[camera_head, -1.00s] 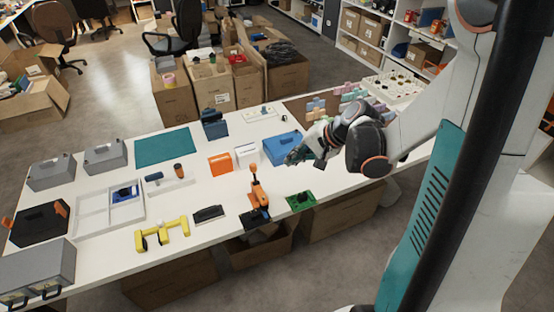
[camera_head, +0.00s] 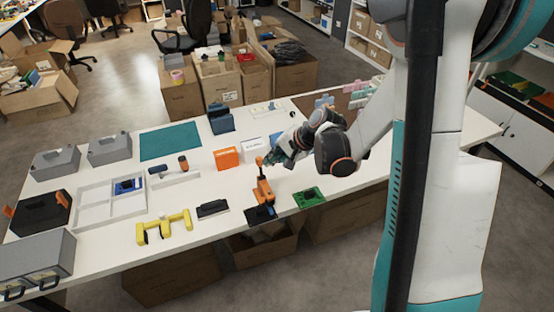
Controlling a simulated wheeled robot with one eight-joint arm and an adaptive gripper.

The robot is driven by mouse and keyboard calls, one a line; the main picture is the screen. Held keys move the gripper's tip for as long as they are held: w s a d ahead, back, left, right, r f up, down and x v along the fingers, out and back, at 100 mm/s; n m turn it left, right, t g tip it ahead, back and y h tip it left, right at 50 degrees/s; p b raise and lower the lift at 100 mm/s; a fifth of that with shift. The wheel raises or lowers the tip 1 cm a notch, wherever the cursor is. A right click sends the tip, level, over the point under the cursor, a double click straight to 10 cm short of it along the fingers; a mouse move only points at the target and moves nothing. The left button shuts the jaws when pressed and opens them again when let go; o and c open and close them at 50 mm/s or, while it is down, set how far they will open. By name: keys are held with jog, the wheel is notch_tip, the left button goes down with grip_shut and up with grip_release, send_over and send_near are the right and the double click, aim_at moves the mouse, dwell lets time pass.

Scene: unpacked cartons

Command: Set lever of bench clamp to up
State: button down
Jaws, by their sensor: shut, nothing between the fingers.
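The bench clamp (camera_head: 264,192) is orange with a dark base (camera_head: 260,214) and stands near the front edge of the white table. Its orange lever (camera_head: 260,162) points upward, with a knob at the top, leaning slightly left in the picture. My gripper (camera_head: 270,160) is shut and empty, reaching in from the right. Its fingertips appear close to the knob, to its right. I cannot tell whether they touch it.
A green board (camera_head: 309,197) lies right of the clamp, and a dark block (camera_head: 212,208) and yellow frame (camera_head: 163,227) lie left. Bare table (camera_head: 225,187) shows left of the clamp.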

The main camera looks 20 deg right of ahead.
jog(key=shift+w+f+g, duration=0.1)
jog(key=shift+w+g, duration=0.7)
jog(key=shift+w, duration=0.35)
jog(key=shift+s, duration=0.1)
jog(key=shift+s, duration=0.7)
jog(key=shift+s+d, duration=0.1)
